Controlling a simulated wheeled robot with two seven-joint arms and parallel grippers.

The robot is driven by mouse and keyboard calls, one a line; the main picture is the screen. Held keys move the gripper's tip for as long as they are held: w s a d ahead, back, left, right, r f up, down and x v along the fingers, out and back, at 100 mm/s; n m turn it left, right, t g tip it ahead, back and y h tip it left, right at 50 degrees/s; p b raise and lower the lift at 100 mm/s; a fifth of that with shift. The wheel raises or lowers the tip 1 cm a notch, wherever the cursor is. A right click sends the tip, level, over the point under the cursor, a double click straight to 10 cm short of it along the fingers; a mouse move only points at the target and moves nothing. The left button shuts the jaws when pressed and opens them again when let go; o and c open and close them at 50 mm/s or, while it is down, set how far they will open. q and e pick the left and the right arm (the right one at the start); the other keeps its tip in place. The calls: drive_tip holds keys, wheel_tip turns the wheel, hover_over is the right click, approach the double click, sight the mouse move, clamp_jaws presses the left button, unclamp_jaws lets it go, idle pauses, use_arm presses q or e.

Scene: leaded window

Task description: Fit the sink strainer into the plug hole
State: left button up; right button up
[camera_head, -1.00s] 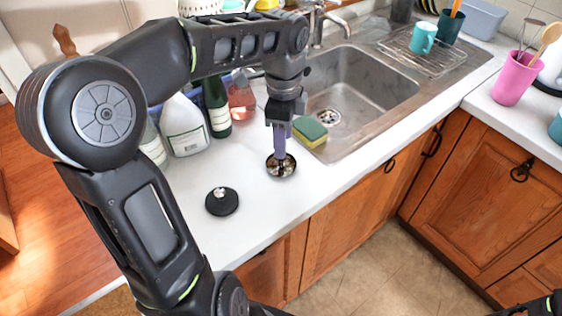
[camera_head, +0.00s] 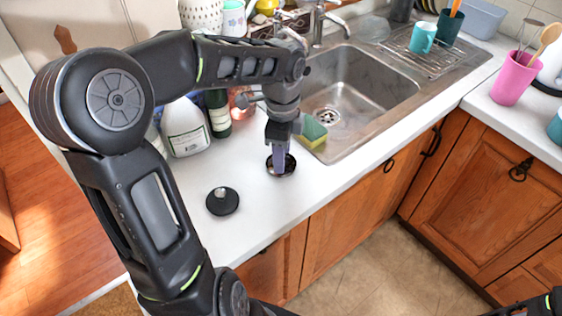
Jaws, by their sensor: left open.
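The sink strainer (camera_head: 271,171) is a round, shiny metal dish with a dark inside, lying on the white countertop left of the sink. My left gripper (camera_head: 279,166) points down at it, open, with its purple-grey fingers over the middle of the strainer. The fingers hide part of the strainer, and I cannot tell whether they touch it. The plug hole (camera_head: 328,118) is a round metal drain in the floor of the steel sink (camera_head: 365,88). My right gripper is not in view; only a bit of my right arm shows at the lower right corner.
A black stopper with a knob (camera_head: 222,202) lies left of the strainer. A yellow-green sponge (camera_head: 313,132) lies by the sink's near left corner, close to my gripper. Bottles (camera_head: 184,128) stand behind my arm. The tap (camera_head: 329,22) rises behind the sink. The front counter is clear.

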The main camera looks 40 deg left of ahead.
use_arm(q)
drive_tip(key=shift+c, duration=0.6)
clamp_jaws()
